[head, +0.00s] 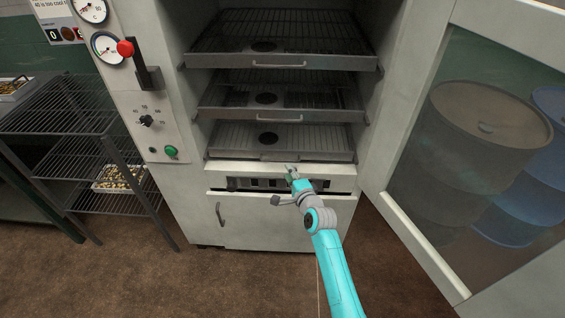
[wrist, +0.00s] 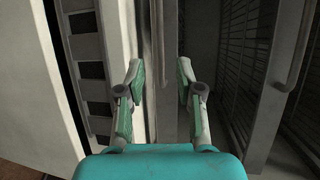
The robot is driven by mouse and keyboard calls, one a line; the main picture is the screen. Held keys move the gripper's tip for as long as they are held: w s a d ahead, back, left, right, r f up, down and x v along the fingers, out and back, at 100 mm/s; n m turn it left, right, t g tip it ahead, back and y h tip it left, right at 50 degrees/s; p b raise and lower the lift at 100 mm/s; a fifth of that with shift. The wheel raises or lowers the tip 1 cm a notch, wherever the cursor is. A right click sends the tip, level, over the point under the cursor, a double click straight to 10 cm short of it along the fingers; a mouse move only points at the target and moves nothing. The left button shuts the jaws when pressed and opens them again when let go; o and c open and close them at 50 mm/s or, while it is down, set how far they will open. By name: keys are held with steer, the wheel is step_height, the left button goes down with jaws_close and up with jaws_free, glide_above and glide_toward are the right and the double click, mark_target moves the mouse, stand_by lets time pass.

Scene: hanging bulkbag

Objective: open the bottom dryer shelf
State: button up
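The dryer (head: 270,226) stands open with three wire shelves inside. The bottom shelf (head: 238,146) is pushed in, its front edge just above the slotted vent. My gripper (head: 291,172) is in front of that edge, slightly right of the shelf's middle, and hides part of it. In the wrist view my gripper (wrist: 161,78) is open, with an empty gap between its green-padded fingers. Beyond the gap is a grey upright strip (wrist: 153,35), which seems to be the bottom shelf's front. I cannot tell whether a finger touches it.
The middle shelf (head: 225,114) and top shelf (head: 215,60) are above. The open dryer door (head: 400,215) with its window stands to the right. A wire rack (head: 75,105) with trays is at the left. The floor (head: 225,285) in front is clear.

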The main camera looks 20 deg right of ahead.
steer(key=w, duration=0.2)
steer(key=w+f, duration=0.1)
steer(key=w, duration=0.4)
steer(key=shift+w+a+f, duration=0.1)
steer(key=shift+a+f, duration=0.05)
steer(key=shift+a, duration=0.2)
jaws_close()
